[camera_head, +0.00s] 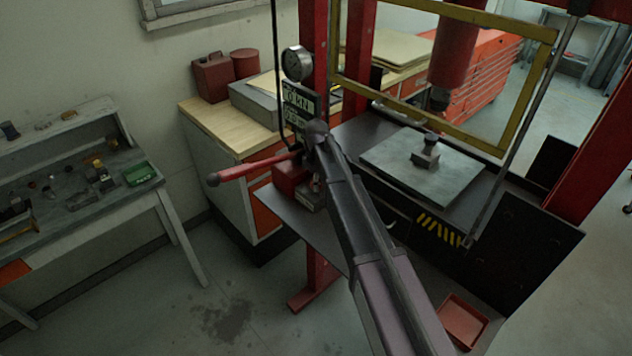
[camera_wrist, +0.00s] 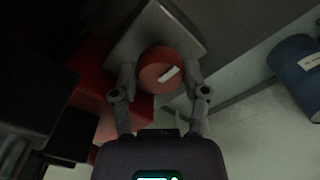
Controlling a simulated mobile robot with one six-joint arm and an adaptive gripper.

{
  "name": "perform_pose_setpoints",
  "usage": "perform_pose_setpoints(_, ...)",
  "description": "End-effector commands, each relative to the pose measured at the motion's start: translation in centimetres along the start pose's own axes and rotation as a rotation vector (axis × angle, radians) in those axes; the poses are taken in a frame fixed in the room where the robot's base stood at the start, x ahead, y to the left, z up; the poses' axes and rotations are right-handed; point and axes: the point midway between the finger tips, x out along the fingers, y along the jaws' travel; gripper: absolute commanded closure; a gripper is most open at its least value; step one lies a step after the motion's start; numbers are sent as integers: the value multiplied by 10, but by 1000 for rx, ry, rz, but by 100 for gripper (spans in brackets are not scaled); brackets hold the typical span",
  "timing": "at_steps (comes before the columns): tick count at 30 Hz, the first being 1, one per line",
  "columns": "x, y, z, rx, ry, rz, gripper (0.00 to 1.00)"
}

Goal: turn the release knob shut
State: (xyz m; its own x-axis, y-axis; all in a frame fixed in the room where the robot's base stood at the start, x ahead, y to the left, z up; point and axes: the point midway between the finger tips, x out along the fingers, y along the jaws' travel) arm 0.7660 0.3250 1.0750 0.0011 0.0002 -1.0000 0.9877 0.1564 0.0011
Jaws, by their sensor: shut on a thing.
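The release knob (camera_wrist: 158,82) is a round red disc with a short white mark slanting up to the right, in the upper middle of the wrist view. My gripper (camera_wrist: 161,70) has one finger on each side of it and is shut on it. A grey block (camera_wrist: 150,32) lies behind the knob. In the head view the red pump body (camera_head: 288,178) with its red lever (camera_head: 250,169) stands at the press's left side. My arm hides the knob there, and my fingers are hard to make out.
A pressure gauge (camera_head: 297,63) and a sign (camera_head: 298,101) are above the pump. The press plate (camera_head: 400,178) and a yellow guard frame (camera_head: 545,75) lie to the right. A blue cylinder (camera_wrist: 297,72) is at the wrist view's right. Open floor (camera_head: 170,300) lies lower left.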

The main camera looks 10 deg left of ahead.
Motion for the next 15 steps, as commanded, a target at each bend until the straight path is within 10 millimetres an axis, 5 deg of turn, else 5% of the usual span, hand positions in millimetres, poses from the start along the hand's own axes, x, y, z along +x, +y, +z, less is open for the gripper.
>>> perform_pose_setpoints(15, 0, -1, 0, 82, 0, -2, 88)
